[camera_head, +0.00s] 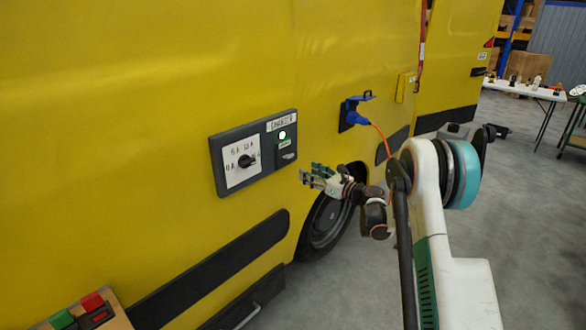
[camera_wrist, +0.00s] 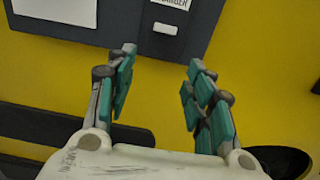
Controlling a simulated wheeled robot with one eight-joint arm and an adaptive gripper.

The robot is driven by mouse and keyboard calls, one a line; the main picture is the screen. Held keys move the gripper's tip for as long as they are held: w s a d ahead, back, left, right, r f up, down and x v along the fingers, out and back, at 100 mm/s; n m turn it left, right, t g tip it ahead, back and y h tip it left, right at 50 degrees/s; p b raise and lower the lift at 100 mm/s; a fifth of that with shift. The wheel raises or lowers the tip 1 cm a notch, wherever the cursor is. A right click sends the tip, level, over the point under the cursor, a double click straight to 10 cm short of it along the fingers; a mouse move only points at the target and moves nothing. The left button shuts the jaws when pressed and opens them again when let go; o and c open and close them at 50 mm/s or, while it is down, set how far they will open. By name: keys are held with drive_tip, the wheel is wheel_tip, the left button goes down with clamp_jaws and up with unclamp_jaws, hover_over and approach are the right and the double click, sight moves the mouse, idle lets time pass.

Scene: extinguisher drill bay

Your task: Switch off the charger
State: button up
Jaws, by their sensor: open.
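The charger panel (camera_head: 216,160) is a dark grey box on the side of a yellow van. Its left half has a white card with marked settings and a black rotary knob (camera_head: 246,161). Its right half has a label, a lit pale green lamp (camera_head: 282,135) and a small grey switch (camera_head: 288,156) below. My gripper (camera_head: 306,176) is open and empty, to the right of and slightly below the panel in the head view. The knob and lamp are out of that view.
A blue plug (camera_head: 353,117) with an orange cable sits in a socket right of the panel. Black trim strips (camera_head: 215,268) run below. A box with green and red buttons (camera_head: 92,302) is at the lower left. Tables (camera_head: 525,91) stand far right; grey floor is open.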

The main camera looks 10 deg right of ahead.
sight(288, 163)
drive_tip(key=b+x, duration=0.2)
drive_tip(key=x, duration=0.7)
drive_tip(key=shift+w+a, duration=0.1)
drive_tip(key=shift+w, duration=0.1)
